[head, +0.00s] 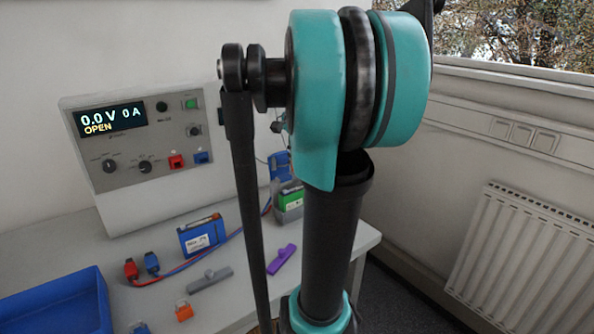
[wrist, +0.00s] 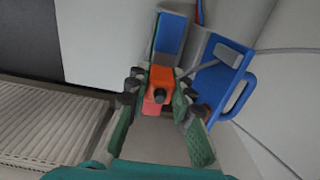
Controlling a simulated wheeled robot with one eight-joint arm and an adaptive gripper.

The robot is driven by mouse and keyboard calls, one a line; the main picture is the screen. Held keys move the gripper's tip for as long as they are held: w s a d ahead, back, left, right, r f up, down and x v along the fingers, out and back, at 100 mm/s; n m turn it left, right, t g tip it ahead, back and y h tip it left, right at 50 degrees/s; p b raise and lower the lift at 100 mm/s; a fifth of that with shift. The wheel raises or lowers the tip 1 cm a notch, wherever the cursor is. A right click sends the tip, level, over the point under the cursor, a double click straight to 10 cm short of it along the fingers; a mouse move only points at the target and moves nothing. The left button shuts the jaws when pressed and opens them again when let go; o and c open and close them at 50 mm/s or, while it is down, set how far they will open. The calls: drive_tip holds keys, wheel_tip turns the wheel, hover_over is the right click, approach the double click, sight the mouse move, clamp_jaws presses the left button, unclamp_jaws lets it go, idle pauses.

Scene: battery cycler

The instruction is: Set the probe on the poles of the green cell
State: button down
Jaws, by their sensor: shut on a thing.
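The green cell (head: 291,198) sits in a grey holder at the back of the bench in the head view, partly hidden by my arm. A blue part (head: 280,165) stands just above and behind it. In the wrist view my gripper (wrist: 160,86) is shut on an orange-red block (wrist: 159,76) with a dark round knob, which I take to be the probe. Its contact ends are hidden, so I cannot tell whether it touches any poles.
The cycler (head: 140,195) reads 0.0 V, 0 A, OPEN. A blue cell (head: 201,236), red plug (head: 131,269), blue plug (head: 151,262), grey piece (head: 210,279) and purple piece (head: 282,259) lie on the bench. A blue tray (head: 60,305) is front left. A blue frame (wrist: 235,88) stands beside my gripper.

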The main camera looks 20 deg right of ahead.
drive_tip(key=shift+r, duration=2.25)
idle(0.9)
